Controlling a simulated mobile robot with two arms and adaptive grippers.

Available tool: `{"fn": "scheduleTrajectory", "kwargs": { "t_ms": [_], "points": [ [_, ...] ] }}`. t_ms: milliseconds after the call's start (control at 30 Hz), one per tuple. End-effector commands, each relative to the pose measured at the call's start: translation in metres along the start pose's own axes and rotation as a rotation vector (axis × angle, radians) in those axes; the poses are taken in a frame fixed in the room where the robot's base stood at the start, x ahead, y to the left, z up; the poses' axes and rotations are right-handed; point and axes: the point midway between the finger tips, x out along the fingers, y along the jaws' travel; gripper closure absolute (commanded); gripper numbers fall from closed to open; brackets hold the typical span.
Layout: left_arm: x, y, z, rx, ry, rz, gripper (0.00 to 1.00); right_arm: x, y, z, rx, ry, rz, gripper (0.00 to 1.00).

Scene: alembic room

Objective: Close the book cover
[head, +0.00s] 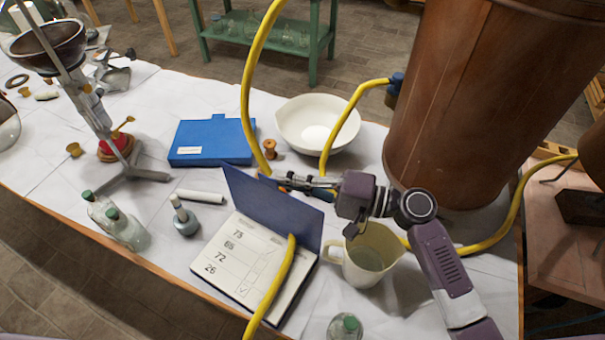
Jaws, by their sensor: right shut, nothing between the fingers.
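The book (248,262) lies on the white-covered table with its pages showing; the visible page has handwritten numbers. Its dark blue cover (275,212) stands raised along the far right side, tilted up from the pages. A yellow hose (272,287) crosses over the open page. My right gripper (285,182) is shut and empty. It comes in from the right, just behind the top edge of the cover; I cannot tell whether it touches it. My left gripper is not in view.
A cream jug (366,257) stands right of the book, under my right arm. A grey-blue bottle (184,220) and glass bottles (122,226) stand left. A blue case (211,142), white bowl (309,118) and large copper vessel (455,100) stand behind.

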Motion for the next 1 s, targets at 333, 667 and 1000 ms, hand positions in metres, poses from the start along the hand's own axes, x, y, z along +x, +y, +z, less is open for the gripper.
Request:
{"fn": "scheduleTrajectory", "kwargs": {
  "t_ms": [333, 667, 1000],
  "points": [
    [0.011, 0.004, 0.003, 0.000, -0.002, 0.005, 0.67, 0.023, 0.005, 0.066, -0.320, -0.003, 0.080, 1.00],
    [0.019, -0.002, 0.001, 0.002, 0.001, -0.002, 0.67, 0.038, 0.027, 0.125, -0.621, -0.004, 0.155, 1.00],
    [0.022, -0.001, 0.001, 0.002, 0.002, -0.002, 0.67, 0.048, 0.060, 0.166, -0.876, -0.002, 0.219, 1.00]
  ]
}}
